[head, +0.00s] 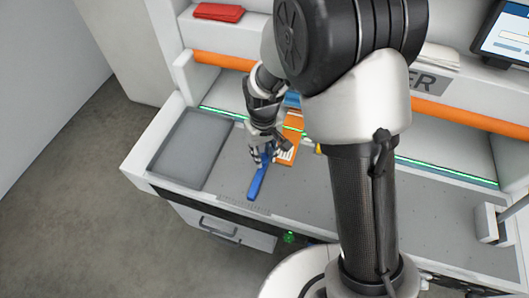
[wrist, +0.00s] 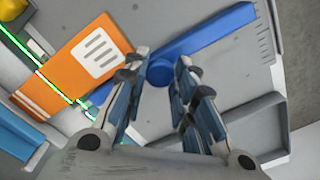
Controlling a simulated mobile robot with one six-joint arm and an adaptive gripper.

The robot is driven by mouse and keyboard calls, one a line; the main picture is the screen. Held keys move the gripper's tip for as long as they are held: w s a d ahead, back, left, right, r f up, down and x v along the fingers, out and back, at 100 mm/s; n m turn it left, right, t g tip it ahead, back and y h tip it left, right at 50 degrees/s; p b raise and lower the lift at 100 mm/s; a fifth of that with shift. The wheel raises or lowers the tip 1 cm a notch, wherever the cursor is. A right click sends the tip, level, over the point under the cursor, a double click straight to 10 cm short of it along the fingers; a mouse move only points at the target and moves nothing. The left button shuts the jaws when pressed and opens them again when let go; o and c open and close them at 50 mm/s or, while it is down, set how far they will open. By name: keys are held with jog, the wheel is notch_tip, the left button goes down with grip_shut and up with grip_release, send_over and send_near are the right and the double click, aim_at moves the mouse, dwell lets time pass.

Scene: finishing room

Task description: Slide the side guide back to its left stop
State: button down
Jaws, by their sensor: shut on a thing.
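The side guide (head: 257,184) is a blue bar lying across the grey worktop, pointing toward the front edge. In the wrist view the guide (wrist: 212,32) runs to the upper right from a round blue knob (wrist: 160,74). I cannot make out the left stop.
An orange card with a white label (head: 291,141) lies right of the guide, close to my gripper. A shallow grey tray area (head: 190,150) fills the worktop's left end. A green light strip (head: 222,112) runs along the back. The worktop between guide and tray looks clear.

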jog(key=p, duration=0.1)
send_over(232, 158)
jog(key=shift+w+d, duration=0.1)
jog(key=shift+w, duration=0.05)
jog(key=shift+r, duration=0.1)
jog(key=c, duration=1.4)
grip_release()
jog(key=shift+a, duration=0.2)
jog(key=shift+o, duration=0.5)
jog(key=shift+d, duration=0.1)
notch_tip(232, 158, up, 12)
